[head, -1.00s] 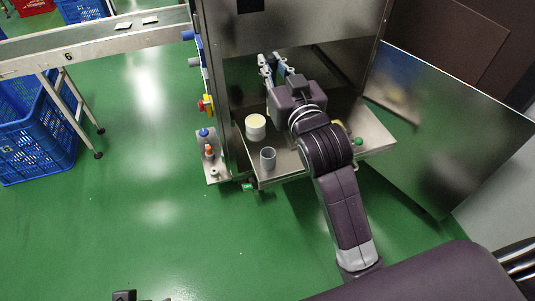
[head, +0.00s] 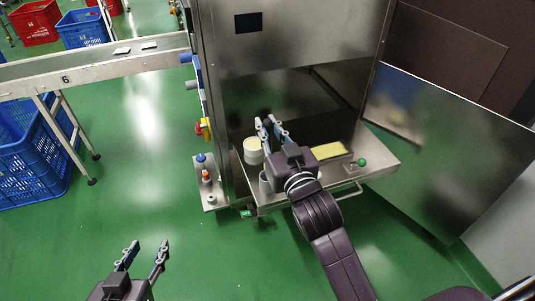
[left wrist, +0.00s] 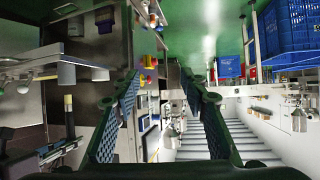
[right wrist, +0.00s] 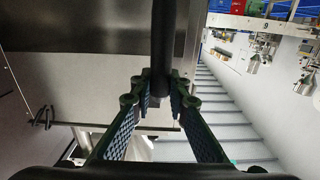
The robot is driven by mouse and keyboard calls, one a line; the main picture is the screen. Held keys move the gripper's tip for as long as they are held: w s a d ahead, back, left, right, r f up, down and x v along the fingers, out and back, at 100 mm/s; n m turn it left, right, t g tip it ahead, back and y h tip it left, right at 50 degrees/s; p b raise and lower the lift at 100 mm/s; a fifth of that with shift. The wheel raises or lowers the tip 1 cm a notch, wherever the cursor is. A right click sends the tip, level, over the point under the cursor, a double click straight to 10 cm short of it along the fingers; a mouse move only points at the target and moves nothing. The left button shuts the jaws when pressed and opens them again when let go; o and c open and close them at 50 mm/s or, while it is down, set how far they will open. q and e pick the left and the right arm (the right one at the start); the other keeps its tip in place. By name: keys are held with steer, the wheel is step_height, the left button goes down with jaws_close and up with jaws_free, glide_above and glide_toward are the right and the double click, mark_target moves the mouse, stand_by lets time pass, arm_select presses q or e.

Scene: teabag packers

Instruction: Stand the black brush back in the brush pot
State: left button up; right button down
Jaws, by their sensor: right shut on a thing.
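The black brush (right wrist: 161,40) is a dark upright bar in the right wrist view, between my right fingertips. My right gripper (right wrist: 160,88) is shut on it. In the head view my right gripper (head: 272,125) is over the machine's steel shelf, and I cannot make out the brush there. The grey brush pot (head: 264,184) stands near the shelf's front left, partly hidden by my right wrist. I cannot tell how high the brush is above it. My left gripper (head: 149,247) is open and empty over the green floor; its spread fingers also show in the left wrist view (left wrist: 160,82).
A white round tub (head: 252,157) stands just behind the pot. A yellow pad (head: 328,150) and a green knob (head: 362,162) are on the right of the steel shelf (head: 375,147). The machine's post rises at left. An open metal door (head: 450,150) stands at right.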

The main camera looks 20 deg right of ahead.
step_height(320, 180, down, 4)
steer(key=shift+r+b, duration=0.1)
steer(key=shift+b, duration=0.55)
steer(key=shift+f, duration=0.25)
step_height(320, 180, down, 3)
steer(key=shift+f+b, duration=0.2)
steer(key=shift+b, duration=0.7)
arm_select(q)
steer(key=w+d+r+t+h, duration=0.1)
steer(key=r+t, duration=0.3)
steer(key=r, duration=0.4)
steer(key=w+d+r+t+h, duration=0.1)
steer(key=d+r+t, duration=0.1)
steer(key=r+t, duration=0.3)
step_height(320, 180, up, 4)
steer(key=shift+w+r+h, duration=0.25)
steer(key=shift+w+h, duration=0.05)
steer(key=shift+h, duration=0.1)
arm_select(e)
steer(key=shift+f, duration=0.1)
steer(key=shift+f, duration=0.1)
steer(key=c, duration=1.9)
jaws_free()
arm_select(q)
steer(key=shift+r, duration=0.15)
